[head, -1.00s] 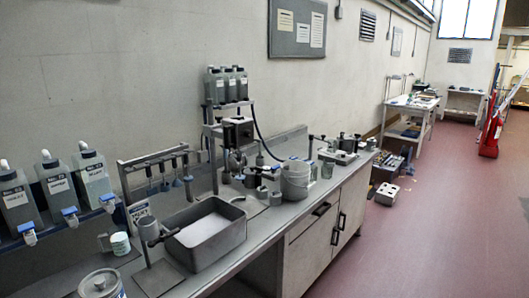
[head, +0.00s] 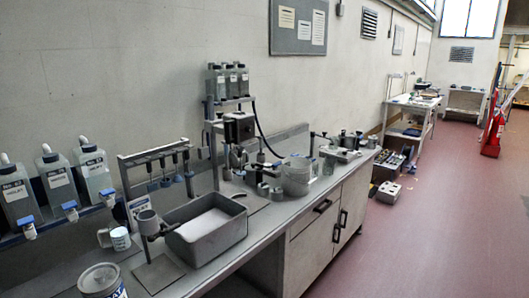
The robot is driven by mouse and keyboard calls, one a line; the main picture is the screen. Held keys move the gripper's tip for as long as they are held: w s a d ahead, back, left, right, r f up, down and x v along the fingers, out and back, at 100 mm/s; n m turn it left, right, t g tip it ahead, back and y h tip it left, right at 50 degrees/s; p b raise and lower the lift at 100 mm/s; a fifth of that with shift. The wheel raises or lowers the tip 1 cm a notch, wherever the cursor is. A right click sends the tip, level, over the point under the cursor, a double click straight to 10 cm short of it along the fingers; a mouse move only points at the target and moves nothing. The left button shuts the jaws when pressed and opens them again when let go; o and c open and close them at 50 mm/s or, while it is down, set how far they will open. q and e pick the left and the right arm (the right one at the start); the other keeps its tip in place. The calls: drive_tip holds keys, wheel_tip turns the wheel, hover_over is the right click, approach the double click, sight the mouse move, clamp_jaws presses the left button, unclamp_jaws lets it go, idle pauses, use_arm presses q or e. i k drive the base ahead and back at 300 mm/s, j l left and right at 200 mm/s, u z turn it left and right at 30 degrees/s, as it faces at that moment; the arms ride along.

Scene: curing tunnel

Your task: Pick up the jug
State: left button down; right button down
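Neither of my grippers shows in the head view. I cannot tell for sure which vessel is the jug. A pale bucket-like vessel (head: 298,178) stands upright near the front edge of the long bench, right of centre. A small white mug-shaped vessel (head: 120,239) with a handle stands on the bench at the lower left. Small grey metal cups (head: 263,189) stand just left of the pale vessel. Nothing is holding any of them.
A grey basin (head: 212,231) of pale material sits on the bench (head: 262,246), with a clamp stand (head: 150,225) beside it. Labelled bottles (head: 57,181) line the left. A lidded can (head: 102,280) is at the bottom edge. Open red floor (head: 455,220) lies to the right.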

sight(114, 237)
drive_tip(key=u, duration=0.8)
